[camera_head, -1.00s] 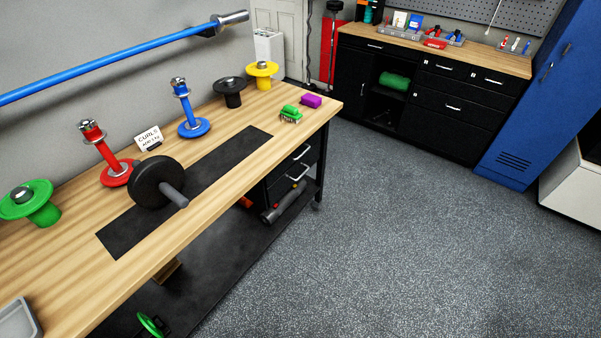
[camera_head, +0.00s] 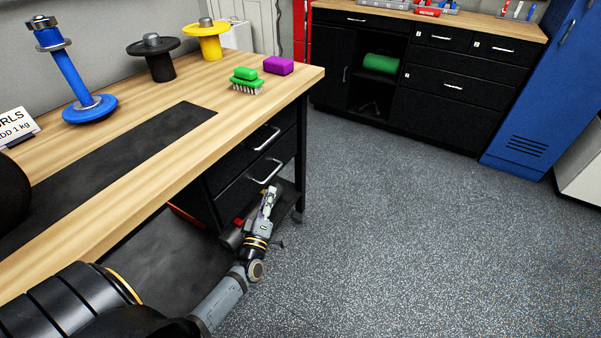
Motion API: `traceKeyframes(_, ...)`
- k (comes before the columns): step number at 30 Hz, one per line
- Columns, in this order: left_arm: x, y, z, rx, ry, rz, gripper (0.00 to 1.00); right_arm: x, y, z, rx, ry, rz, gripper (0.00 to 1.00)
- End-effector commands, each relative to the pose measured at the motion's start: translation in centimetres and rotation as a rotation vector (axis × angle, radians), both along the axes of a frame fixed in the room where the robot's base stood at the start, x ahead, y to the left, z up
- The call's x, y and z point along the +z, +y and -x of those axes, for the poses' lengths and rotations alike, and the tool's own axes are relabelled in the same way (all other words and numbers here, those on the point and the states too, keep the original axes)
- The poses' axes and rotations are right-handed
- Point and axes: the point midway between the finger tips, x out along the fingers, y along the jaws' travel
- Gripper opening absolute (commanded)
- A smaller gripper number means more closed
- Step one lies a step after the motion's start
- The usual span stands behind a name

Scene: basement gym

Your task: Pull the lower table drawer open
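The table's lower drawer (camera_head: 247,192) is black with a silver bar handle (camera_head: 267,171), under the wooden top near the table's right end. It looks shut. The upper drawer (camera_head: 245,146), with its own silver handle (camera_head: 267,138), is directly above and also looks shut. My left gripper (camera_head: 271,191) is just below the lower handle, pointing up toward it. The picture does not clearly show whether it touches the handle or how its fingers stand. My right gripper is out of view.
A green brush (camera_head: 246,81) and a purple block (camera_head: 278,66) lie on the wooden tabletop (camera_head: 185,85) above the drawers. The speckled floor (camera_head: 400,240) to the right is clear.

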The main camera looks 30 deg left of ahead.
Motion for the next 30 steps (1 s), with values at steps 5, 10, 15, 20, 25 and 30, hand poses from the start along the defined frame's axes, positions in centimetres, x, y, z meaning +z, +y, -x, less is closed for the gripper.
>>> traceKeyframes(5, 0.4, 0.3, -1.1, -0.001, 0.001, -0.001, 0.20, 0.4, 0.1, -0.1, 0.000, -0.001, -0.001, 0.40)
traceKeyframes(10, 1.1, 1.2, -4.4, -0.001, 0.000, -0.004, 0.20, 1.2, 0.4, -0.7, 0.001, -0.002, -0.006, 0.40)
traceKeyframes(15, 1.7, 2.1, -7.6, -0.001, 0.002, -0.004, 0.20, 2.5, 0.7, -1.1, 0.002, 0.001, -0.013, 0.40)
traceKeyframes(20, 2.0, 2.6, -9.4, -0.001, 0.005, -0.004, 0.20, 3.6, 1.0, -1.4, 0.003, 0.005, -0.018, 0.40)
traceKeyframes(25, 2.2, 2.7, -9.9, -0.001, 0.005, -0.004, 0.20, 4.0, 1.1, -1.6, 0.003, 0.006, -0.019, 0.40)
traceKeyframes(30, 2.2, 2.7, -9.9, -0.002, 0.006, -0.004, 0.20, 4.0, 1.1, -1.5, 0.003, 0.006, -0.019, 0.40)
